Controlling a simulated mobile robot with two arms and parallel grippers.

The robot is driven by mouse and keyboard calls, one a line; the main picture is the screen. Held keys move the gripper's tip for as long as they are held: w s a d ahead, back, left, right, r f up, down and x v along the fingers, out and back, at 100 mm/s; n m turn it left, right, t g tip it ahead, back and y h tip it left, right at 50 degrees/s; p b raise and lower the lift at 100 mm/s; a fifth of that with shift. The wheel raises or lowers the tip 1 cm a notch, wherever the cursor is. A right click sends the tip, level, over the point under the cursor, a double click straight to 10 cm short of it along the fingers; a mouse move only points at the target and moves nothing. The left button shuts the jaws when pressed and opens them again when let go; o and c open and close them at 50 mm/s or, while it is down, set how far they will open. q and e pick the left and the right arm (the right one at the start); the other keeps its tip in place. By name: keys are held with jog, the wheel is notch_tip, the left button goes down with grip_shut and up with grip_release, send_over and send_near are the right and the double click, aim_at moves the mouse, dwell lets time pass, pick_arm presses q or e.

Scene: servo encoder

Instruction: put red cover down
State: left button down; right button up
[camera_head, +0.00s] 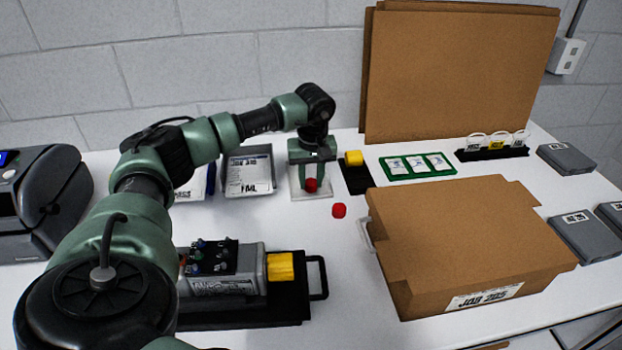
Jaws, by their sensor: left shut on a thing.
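My left gripper (311,172) points down over the table near its back middle, its arm reaching in from the left. It is shut on a small red cover (311,185), which shows at its fingertips in front of a pale tray or plate (299,193). I cannot tell whether the held cover touches the surface below. A second small red piece (339,210) lies on the white table to the right and nearer. My right gripper is not in view.
A grey servo unit with a yellow end (280,267) sits on a black handled tray (318,275) in front. A yellow piece (354,158) is on a black stand. A green card tray (418,166) and a cardboard box (465,235) stand to the right. Bare table surrounds the loose red piece.

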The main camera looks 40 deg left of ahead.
pick_arm(q)
jog(key=shift+f, duration=0.25)
jog(key=shift+f, duration=0.15)
jog(key=c, duration=1.1)
grip_release()
jog(key=shift+r, duration=0.3)
notch_tip(320, 180, up, 12)
jog(key=s+d+b, duration=0.1)
jog(key=shift+d+f+b, duration=0.15)
jog(key=shift+d+b, duration=0.1)
jog(key=shift+b, duration=0.1)
